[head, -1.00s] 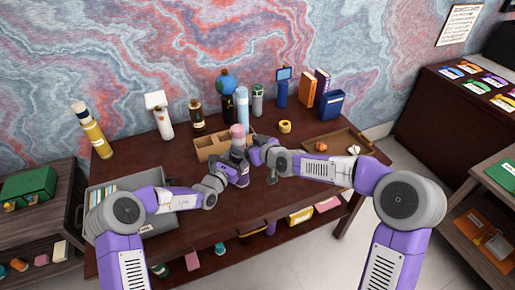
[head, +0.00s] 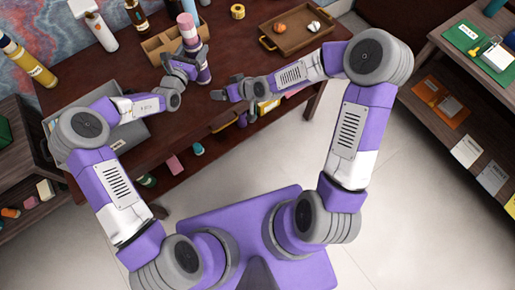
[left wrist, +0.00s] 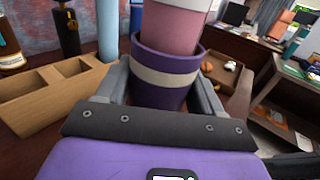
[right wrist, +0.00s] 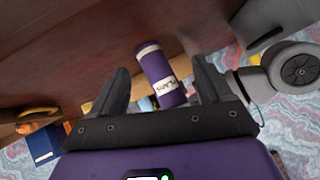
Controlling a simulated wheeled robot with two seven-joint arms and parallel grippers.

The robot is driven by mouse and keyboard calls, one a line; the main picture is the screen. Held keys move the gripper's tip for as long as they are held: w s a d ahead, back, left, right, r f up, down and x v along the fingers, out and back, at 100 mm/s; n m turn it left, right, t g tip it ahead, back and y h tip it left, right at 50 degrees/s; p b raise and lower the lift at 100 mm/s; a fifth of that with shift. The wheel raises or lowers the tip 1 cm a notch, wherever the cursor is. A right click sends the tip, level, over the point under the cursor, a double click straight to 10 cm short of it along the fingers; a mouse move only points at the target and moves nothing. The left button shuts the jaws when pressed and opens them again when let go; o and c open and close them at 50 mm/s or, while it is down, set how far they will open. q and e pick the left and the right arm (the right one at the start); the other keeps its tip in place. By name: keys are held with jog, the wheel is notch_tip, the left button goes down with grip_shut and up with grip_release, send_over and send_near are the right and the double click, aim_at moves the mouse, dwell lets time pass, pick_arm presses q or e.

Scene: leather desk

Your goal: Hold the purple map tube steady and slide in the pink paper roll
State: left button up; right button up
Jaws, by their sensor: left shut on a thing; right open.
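The purple map tube (head: 203,72) with a pale band is upright at the desk's front edge. My left gripper (left wrist: 165,95) is shut around its upper part. The pink paper roll (head: 187,30) stands in the tube's mouth. In the left wrist view the pink roll (left wrist: 170,30) goes down inside the purple rim, with a white band above; its lower end is hidden. My right gripper (head: 222,94) is open and empty, to the right of the tube and apart from it. In the right wrist view a labelled purple cylinder, seemingly the tube (right wrist: 160,75), shows beyond the open fingers.
A wooden compartment box (head: 165,42) stands behind the tube. A brown tray (head: 297,38) with small items lies to the right, and a yellow tape roll (head: 237,11) behind. A grey bin (head: 125,135) is at the left. A shelf with several items runs below the desktop.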

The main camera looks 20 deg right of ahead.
jog(key=s+d+f+m+g+h, duration=0.1)
jog(key=s+f+m+g, duration=0.2)
jog(key=s+f, duration=0.7)
jog(key=s+d+f+m+g+h, duration=0.1)
jog(key=s+f+g, duration=0.3)
jog(key=s+f, duration=0.6)
jog(key=s+d+m, duration=0.1)
jog(key=s, duration=0.3)
jog(key=shift+s+m, duration=0.25)
jog(key=shift+m, duration=0.15)
jog(key=shift+d, duration=0.1)
pick_arm(q)
jog(key=o, duration=1.1)
jog(key=shift+o, duration=0.2)
jog(key=shift+s+a, duration=0.1)
